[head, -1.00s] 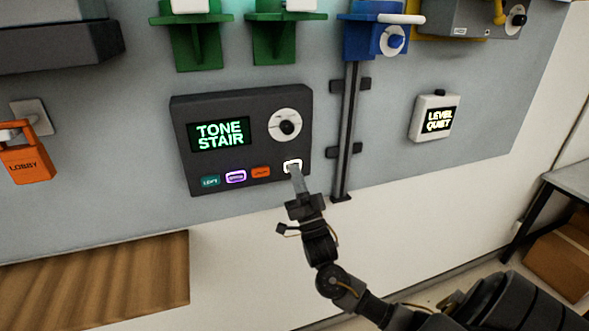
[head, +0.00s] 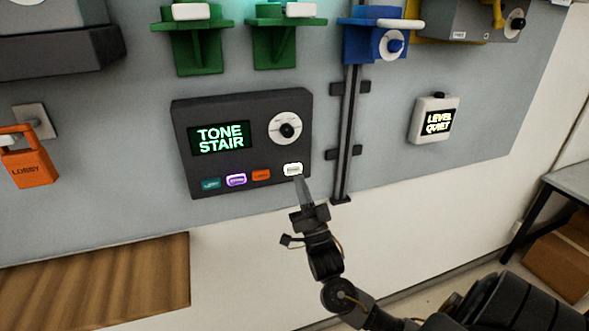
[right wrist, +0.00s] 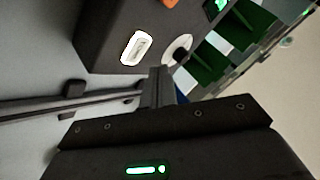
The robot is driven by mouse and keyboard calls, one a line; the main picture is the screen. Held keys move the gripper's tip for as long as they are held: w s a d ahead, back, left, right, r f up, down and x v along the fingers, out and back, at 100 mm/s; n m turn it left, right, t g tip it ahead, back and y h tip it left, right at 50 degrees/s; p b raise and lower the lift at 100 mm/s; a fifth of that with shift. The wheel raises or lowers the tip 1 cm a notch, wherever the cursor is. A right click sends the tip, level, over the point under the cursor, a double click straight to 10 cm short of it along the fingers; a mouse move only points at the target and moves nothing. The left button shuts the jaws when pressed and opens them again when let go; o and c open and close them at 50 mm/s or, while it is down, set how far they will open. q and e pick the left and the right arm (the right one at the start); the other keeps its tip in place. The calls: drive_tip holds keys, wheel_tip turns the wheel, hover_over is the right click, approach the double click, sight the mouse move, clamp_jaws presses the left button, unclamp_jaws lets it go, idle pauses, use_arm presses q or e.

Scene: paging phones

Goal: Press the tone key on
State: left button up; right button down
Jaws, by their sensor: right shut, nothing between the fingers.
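A dark wall panel (head: 240,109) carries a lit display (head: 221,138) reading "TONE STAIR" and a round white dial with a black knob (head: 286,129). Along its lower edge are a teal key (head: 210,184), a purple-lit key (head: 236,180), an orange key (head: 261,175) and a white-lit key (head: 293,169). My right gripper (head: 300,180) is shut and empty, its tip just below the white key. In the right wrist view the white key (right wrist: 137,48) shows clear of the fingers (right wrist: 157,72); small key lettering is unreadable. My left gripper is not in view.
A vertical rail (head: 347,140) stands right of the panel, with a small "LEVEL QUIET" box (head: 434,119) beyond it. Green brackets (head: 190,45) and a blue unit (head: 376,42) are above. An orange "LOBBY" handset (head: 27,168) hangs left. A wooden surface (head: 95,275) is lower left.

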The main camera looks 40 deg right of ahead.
drive_tip(key=s, duration=0.1)
drive_tip(key=s+a, duration=0.1)
drive_tip(key=s, duration=0.1)
drive_tip(key=shift+s+a+p, duration=0.1)
drive_tip(key=shift+s+p, duration=0.15)
drive_tip(key=shift+p, duration=0.1)
idle(0.3)
